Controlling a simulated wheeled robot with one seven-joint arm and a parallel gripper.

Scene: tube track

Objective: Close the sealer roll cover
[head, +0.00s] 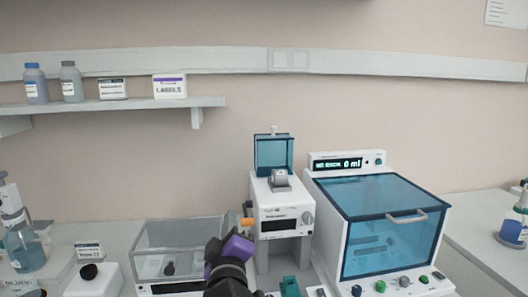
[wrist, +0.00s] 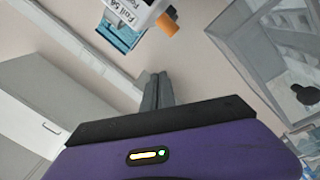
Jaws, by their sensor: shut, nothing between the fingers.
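The sealer (head: 283,218) is a white box left of the large blue-lidded machine in the head view. Its transparent blue roll cover (head: 273,152) stands raised at the top rear, with the grey roll (head: 279,180) exposed in front of it. My gripper (wrist: 157,90) has its dark fingers together, with nothing between them. In the head view its purple and black body is low, in front of and left of the sealer; its fingertips are not clear there. The wrist view shows part of a white labelled housing (wrist: 140,12) with an orange knob (wrist: 167,25) beyond the fingers, apart from them.
The large machine (head: 385,225) with a blue lid and handle stands close on the sealer's right. A clear-walled box (head: 180,236) stands on its left. A wall shelf (head: 120,104) with bottles and boxes is at upper left. The space above the sealer is free.

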